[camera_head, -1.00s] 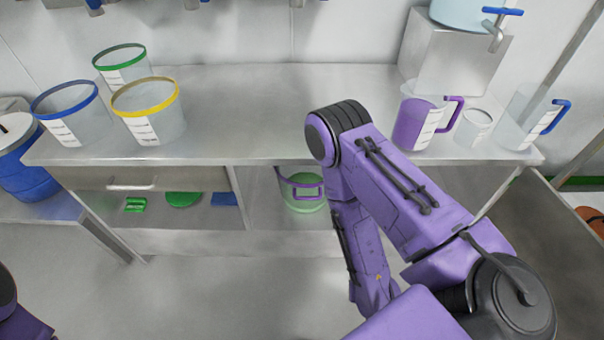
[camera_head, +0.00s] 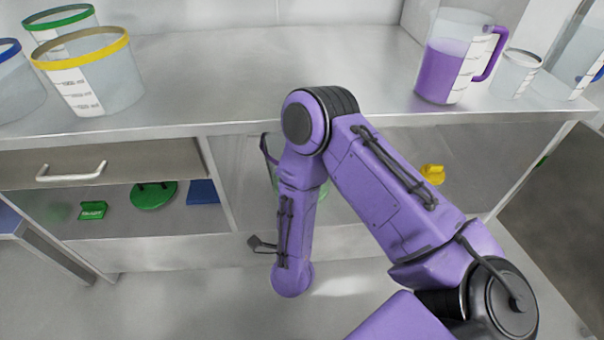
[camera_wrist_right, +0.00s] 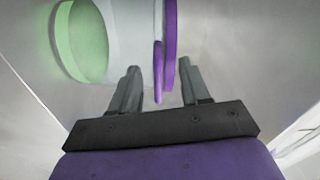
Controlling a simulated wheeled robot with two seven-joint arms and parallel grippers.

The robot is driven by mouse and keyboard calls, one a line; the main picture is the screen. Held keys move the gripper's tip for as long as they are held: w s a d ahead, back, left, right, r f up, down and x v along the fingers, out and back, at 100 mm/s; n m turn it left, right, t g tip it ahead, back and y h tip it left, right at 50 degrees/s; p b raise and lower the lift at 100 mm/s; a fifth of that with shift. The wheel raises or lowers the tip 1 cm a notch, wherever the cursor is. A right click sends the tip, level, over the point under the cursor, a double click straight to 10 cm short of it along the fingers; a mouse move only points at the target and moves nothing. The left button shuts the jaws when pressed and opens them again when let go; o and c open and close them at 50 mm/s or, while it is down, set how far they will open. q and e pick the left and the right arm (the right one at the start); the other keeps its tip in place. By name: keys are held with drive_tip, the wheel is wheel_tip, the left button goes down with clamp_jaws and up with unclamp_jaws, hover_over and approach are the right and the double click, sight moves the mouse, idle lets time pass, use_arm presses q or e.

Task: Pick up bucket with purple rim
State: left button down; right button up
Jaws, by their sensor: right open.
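The bucket with purple rim stands in the open bay below the bench, mostly hidden behind my right arm in the head view. A bit of its purple rim (camera_head: 266,150) shows left of the arm. In the right wrist view the clear bucket (camera_wrist_right: 130,32) lies sideways across the picture, with green at its bottom (camera_wrist_right: 82,40) and the purple rim (camera_wrist_right: 169,40) to the right. My right gripper (camera_wrist_right: 159,67) is open; a purple strip, apparently the handle (camera_wrist_right: 158,72), shows between its fingers. I cannot tell whether they touch it. My left gripper is out of view.
The bench top (camera_head: 240,75) holds a yellow-rimmed bucket (camera_head: 100,80), green- and blue-rimmed ones, and a jug of purple liquid (camera_head: 448,65). A drawer (camera_head: 100,165) and dividing panel stand left of the bay. A yellow item (camera_head: 432,174) shows right of my arm.

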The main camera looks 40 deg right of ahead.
drive_tip(key=x, duration=0.6)
drive_tip(key=shift+w+f+b, duration=0.2)
drive_tip(key=shift+w+b, duration=0.05)
drive_tip(key=shift+b, duration=0.15)
clamp_jaws()
idle(0.9)
